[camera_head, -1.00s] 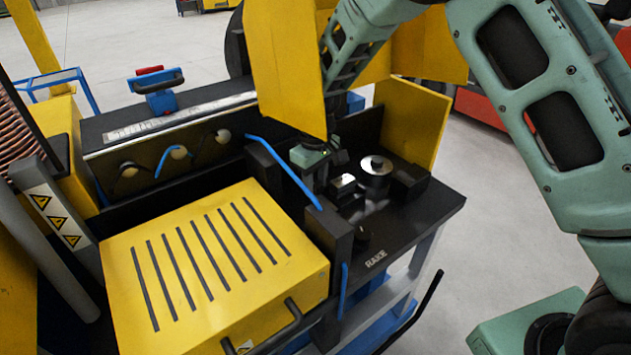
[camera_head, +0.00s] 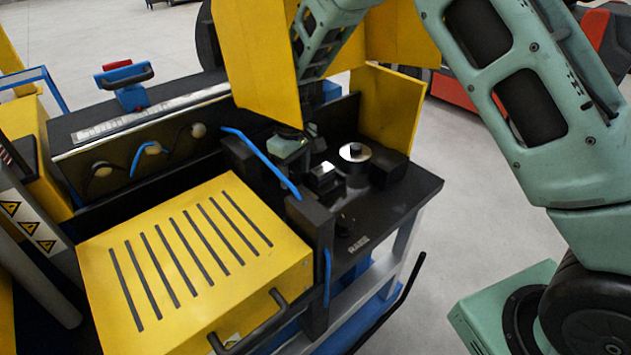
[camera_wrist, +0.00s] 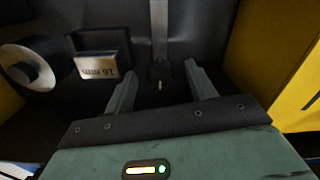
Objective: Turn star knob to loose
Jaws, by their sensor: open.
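My gripper (camera_wrist: 160,88) is open and points down into the machine's dark work area. In the wrist view a small dark part (camera_wrist: 160,70), which looks like the star knob, lies ahead between the two fingers, at the end of a grey bar. It is too dark to make out its lobes. The fingers stand apart on either side with nothing held; I cannot tell whether they touch it. In the head view my gripper (camera_head: 290,147) is partly hidden by a yellow panel, and this part is hidden.
A block with a silver "10 mm" plate (camera_wrist: 97,66) and a round metal-topped disc (camera_wrist: 28,68) stand to the left in the wrist view. Yellow panels (camera_head: 258,65) rise close around my arm.

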